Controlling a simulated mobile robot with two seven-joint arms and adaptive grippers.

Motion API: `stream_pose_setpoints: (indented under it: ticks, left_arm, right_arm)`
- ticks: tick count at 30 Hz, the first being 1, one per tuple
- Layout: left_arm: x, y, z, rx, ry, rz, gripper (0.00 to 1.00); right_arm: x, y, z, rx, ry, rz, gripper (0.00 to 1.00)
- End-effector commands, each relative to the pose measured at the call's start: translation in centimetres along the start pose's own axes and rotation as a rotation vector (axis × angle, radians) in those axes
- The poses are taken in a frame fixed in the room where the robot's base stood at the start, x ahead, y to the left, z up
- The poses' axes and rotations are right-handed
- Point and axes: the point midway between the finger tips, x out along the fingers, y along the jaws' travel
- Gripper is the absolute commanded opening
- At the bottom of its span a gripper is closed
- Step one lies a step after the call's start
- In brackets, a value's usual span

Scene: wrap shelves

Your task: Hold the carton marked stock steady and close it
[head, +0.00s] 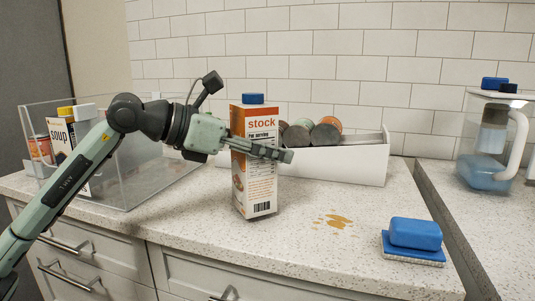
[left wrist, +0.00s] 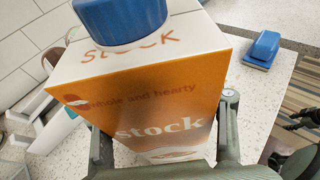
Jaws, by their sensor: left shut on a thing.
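The carton marked stock (head: 254,175) stands upright on the speckled counter, orange and white, with a blue cap (head: 253,98) on its top. The cap also shows large in the left wrist view (left wrist: 122,18), sitting on the carton's white top. My left gripper (head: 268,150) is shut around the upper half of the carton; in the left wrist view its fingers (left wrist: 160,150) lie on both sides of the carton (left wrist: 150,95). How tightly the cap sits cannot be told.
A brown spill (head: 338,220) lies right of the carton. A white bin (head: 365,162) with cans stands behind, a clear box (head: 140,185) with a soup carton at left, a pitcher (head: 487,150) at right.

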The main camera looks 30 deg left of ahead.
Motion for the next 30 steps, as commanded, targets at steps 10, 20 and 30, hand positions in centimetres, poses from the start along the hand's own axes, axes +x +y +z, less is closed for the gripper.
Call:
stream_pose_setpoints:
  ticks: [10, 20, 30]
  left_arm:
    - [0.21, 0.03, -0.7, 0.004, -0.008, 0.003, 0.0]
    - [0.36, 0.01, -1.05, 0.001, -0.001, 0.001, 0.77]
    - [0.35, 0.01, -1.03, 0.002, -0.001, 0.001, 0.84]
  right_arm:
    - [-0.08, 0.05, 0.02, 0.0, -0.001, 0.001, 0.53]
    - [-0.35, 0.17, -0.13, 0.001, 0.003, 0.004, 0.53]
    - [-0.49, 0.25, -0.29, 0.001, 0.007, 0.005, 0.53]
